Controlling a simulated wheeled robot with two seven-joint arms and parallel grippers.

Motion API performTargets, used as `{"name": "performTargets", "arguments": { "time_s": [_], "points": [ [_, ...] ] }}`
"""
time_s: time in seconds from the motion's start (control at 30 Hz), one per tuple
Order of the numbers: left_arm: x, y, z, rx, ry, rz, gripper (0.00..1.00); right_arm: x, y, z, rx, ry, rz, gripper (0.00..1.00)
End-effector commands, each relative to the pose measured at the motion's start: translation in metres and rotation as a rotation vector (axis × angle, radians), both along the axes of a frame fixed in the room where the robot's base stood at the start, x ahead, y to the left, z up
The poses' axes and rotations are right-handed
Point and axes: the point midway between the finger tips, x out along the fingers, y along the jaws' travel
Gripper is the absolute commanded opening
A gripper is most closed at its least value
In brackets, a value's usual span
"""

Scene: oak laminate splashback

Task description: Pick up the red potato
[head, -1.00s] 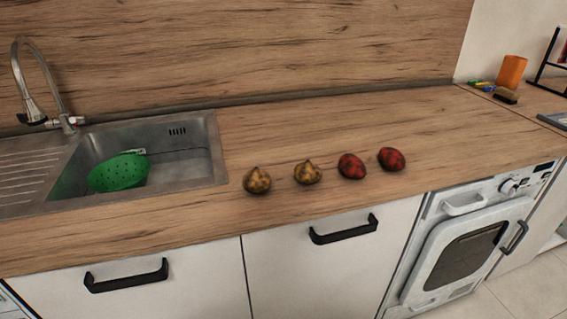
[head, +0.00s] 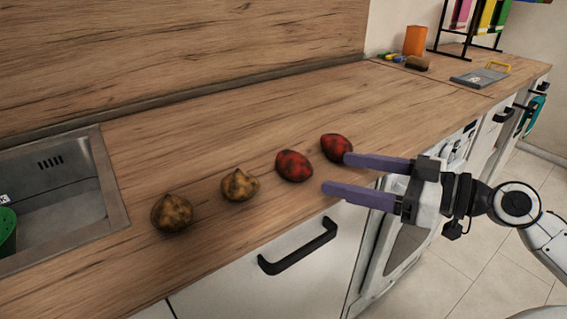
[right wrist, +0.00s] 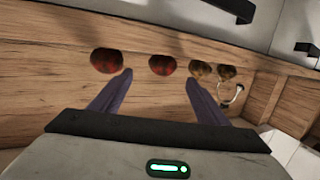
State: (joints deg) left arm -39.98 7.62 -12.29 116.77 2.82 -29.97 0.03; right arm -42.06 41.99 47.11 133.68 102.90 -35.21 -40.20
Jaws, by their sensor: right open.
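Two red potatoes lie on the wooden counter. One red potato (head: 294,166) is left of my right gripper's fingertips. The other red potato (head: 336,147) lies farther right, close to the tip of the upper finger; I cannot tell if they touch. My right gripper (head: 335,174) is open and empty, pointing left at the counter's front edge. In the right wrist view one red potato (right wrist: 162,65) shows ahead between the fingers (right wrist: 158,78), and the other red potato (right wrist: 107,61) shows beyond the left finger. My left gripper is not in view.
A sink (head: 60,205) with a green colander (head: 7,230) is at the left. An orange block (head: 415,41) stands at the back right. The counter behind the potatoes is clear.

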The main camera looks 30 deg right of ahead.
Motion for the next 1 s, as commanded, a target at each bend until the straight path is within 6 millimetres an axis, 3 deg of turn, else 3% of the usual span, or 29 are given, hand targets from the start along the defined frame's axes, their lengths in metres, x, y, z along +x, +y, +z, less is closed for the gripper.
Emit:
{"name": "performTargets", "arguments": {
  "time_s": [0.2,0.53,1.0],
  "points": [
    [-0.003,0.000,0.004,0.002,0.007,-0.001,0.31,0.027,0.015,-0.004,-0.001,0.003,0.003,0.69],
    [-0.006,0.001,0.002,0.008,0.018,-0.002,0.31,0.046,0.025,-0.010,-0.001,0.003,0.001,0.69],
    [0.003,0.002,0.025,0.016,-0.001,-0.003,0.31,0.080,0.043,-0.019,0.003,0.000,-0.003,0.69]
  ]
}}
